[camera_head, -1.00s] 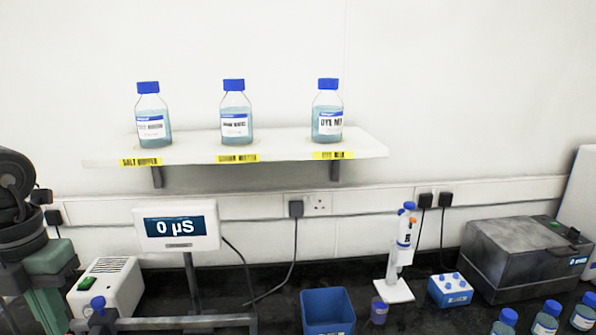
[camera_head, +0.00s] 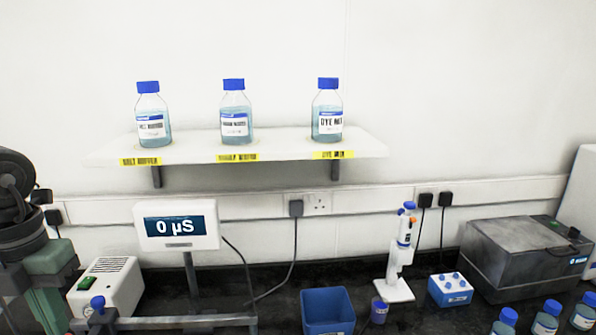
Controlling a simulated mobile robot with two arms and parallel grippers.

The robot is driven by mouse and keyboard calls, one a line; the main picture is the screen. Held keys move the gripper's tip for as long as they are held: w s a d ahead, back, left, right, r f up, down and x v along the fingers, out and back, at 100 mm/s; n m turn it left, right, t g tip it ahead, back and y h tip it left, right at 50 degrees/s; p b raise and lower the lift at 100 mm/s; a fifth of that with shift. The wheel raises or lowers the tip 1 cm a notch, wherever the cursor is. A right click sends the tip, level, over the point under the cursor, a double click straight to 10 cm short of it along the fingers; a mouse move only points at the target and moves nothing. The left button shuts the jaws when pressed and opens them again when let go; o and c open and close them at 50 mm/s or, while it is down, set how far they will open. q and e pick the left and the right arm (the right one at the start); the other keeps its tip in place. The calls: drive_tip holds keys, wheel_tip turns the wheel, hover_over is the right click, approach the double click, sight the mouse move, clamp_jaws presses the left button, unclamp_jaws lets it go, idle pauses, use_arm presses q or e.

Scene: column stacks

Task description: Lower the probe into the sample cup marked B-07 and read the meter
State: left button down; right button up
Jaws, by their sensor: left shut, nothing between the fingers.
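The meter (camera_head: 178,226) stands on a post at the left of the bench, and its dark blue screen reads 0 µS. No cup with a readable B-07 mark shows. A small blue-violet cup (camera_head: 380,311) stands right of the blue bin, its marking too small to read. I cannot pick out the probe for certain; a blue-topped piece (camera_head: 97,303) shows by the grey bar below the meter. My left gripper (camera_head: 48,306) is at the lower left edge, shut and empty, left of the meter and apart from it, its lower end cut off. My right gripper is not in view.
Three blue-capped bottles stand on the wall shelf (camera_head: 375,147). On the bench are a white box (camera_head: 108,284), a blue bin (camera_head: 327,310), a pipette stand (camera_head: 402,257), a blue-white rack (camera_head: 450,290) and a grey machine (camera_head: 520,258). Several bottles (camera_head: 545,318) crowd the lower right.

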use_arm(q)
drive_tip(key=shift+f+b, duration=3.15)
drive_tip(key=shift+f, duration=0.3)
drive_tip(key=shift+r+p, duration=2.25)
drive_tip(key=shift+r, duration=1.45)
